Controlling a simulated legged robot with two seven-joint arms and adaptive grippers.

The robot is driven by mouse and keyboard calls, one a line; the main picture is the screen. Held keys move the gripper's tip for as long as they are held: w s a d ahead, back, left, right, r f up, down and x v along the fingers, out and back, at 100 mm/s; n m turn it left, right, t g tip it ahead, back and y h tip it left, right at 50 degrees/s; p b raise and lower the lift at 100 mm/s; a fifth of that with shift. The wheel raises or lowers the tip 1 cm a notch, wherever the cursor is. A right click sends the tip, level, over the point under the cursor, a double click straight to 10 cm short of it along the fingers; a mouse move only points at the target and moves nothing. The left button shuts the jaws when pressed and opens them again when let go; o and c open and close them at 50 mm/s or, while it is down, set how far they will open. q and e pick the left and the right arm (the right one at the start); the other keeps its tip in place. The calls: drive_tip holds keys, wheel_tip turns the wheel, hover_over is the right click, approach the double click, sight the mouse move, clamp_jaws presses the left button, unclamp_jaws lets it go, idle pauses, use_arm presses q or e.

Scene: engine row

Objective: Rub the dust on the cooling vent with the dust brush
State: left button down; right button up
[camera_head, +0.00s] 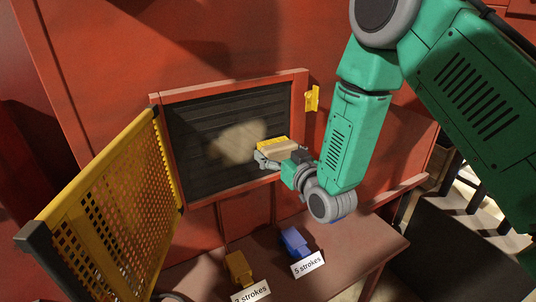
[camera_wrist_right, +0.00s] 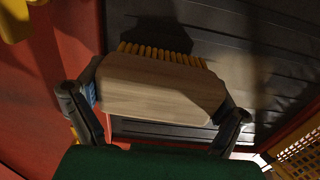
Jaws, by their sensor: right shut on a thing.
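The cooling vent (camera_head: 205,110) is a dark slatted panel in a red frame. A pale tan dust patch (camera_head: 236,143) lies on its middle. My right gripper (camera_head: 272,157) is shut on the dust brush (camera_head: 280,146), at the right of the patch. In the right wrist view the brush (camera_wrist_right: 155,88) has a wooden block and yellow bristles that face the dark slats (camera_wrist_right: 270,50); the right gripper (camera_wrist_right: 155,108) holds the block at both ends. I cannot tell whether the bristles touch the vent. My left gripper is not in view.
A yellow perforated door (camera_head: 110,215) stands open at the vent's left. A yellow latch (camera_head: 312,98) is on the right. Below, a brown shelf (camera_head: 345,245) carries a yellow block (camera_head: 238,268) and a blue block (camera_head: 294,242), with stroke labels, one reading "5 strokes" (camera_head: 308,266).

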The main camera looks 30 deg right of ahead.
sight(269, 143)
drive_tip(key=shift+w+a+r+p, duration=0.1)
drive_tip(key=shift+a+r+p, duration=0.15)
drive_tip(key=shift+a+r, duration=0.45)
drive_tip(key=shift+w+a+r+p, duration=0.1)
drive_tip(key=shift+a+r+p, duration=0.1)
drive_tip(key=shift+a+r, duration=0.5)
drive_tip(key=shift+a, duration=0.15)
drive_tip(key=shift+d+f, duration=0.25)
drive_tip(key=shift+d, duration=0.35)
drive_tip(key=shift+d+f, duration=0.15)
drive_tip(key=shift+f, duration=0.1)
drive_tip(key=shift+a, duration=0.25)
drive_tip(key=a, duration=0.5)
drive_tip(key=shift+a+r, duration=0.2)
drive_tip(key=shift+r, duration=0.2)
drive_tip(key=shift+a+b, duration=0.3)
drive_tip(key=shift+f, duration=0.2)
drive_tip(key=a, duration=0.5)
drive_tip(key=shift+a+r, duration=0.15)
drive_tip(key=shift+a, duration=0.05)
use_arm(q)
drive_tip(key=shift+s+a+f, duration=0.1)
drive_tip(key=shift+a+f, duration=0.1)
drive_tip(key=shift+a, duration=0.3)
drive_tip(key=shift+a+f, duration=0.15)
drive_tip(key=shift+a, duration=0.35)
use_arm(e)
drive_tip(key=shift+s, duration=0.1)
